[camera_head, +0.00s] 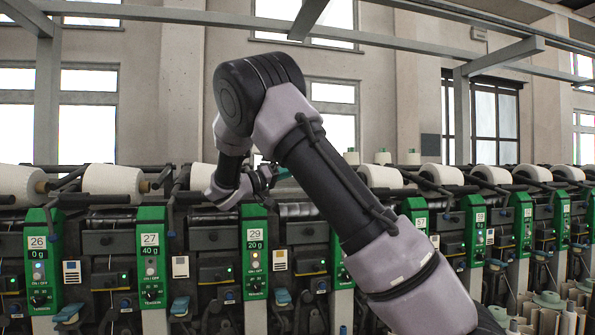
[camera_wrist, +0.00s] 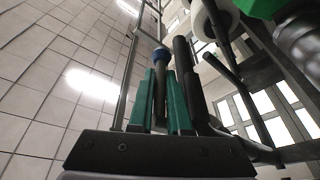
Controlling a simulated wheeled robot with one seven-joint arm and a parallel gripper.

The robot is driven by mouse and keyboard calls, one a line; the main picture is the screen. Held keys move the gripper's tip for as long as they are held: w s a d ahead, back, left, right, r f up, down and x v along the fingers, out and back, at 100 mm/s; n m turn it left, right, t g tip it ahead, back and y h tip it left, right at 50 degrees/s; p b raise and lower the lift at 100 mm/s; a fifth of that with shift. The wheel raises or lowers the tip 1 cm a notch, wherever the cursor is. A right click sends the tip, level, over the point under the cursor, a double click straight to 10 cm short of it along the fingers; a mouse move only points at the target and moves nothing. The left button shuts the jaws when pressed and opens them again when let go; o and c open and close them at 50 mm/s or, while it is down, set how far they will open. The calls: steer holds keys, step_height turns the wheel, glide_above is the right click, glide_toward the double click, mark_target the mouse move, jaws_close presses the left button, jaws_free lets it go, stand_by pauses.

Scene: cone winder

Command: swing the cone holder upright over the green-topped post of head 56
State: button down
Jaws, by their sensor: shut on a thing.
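My gripper (camera_head: 278,174) is at the machine's row of cones, above the green-topped post (camera_head: 254,238) whose plate seems to read 29. In the wrist view my gripper (camera_wrist: 162,80) has its green fingers shut on a dark bar with a blue end, which looks like part of the cone holder (camera_wrist: 160,92). The bar runs lengthwise between the fingers. A thicker black arm rises just right of them. In the head view my arm and wrist hide most of the holder. I cannot make out a plate reading 56.
Posts 26 (camera_head: 38,262) and 27 (camera_head: 151,262) stand to the left, with white cones (camera_head: 112,181) above. More heads and cones (camera_head: 442,174) run to the right. In the wrist view a cone (camera_wrist: 214,20) and dark machine arms are close on the right; the left is open.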

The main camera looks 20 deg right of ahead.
steer(key=c, duration=0.9)
jaws_free()
steer(key=shift+o, duration=0.2)
steer(key=v, duration=1)
steer(key=shift+a, duration=0.35)
steer(key=shift+f, duration=0.1)
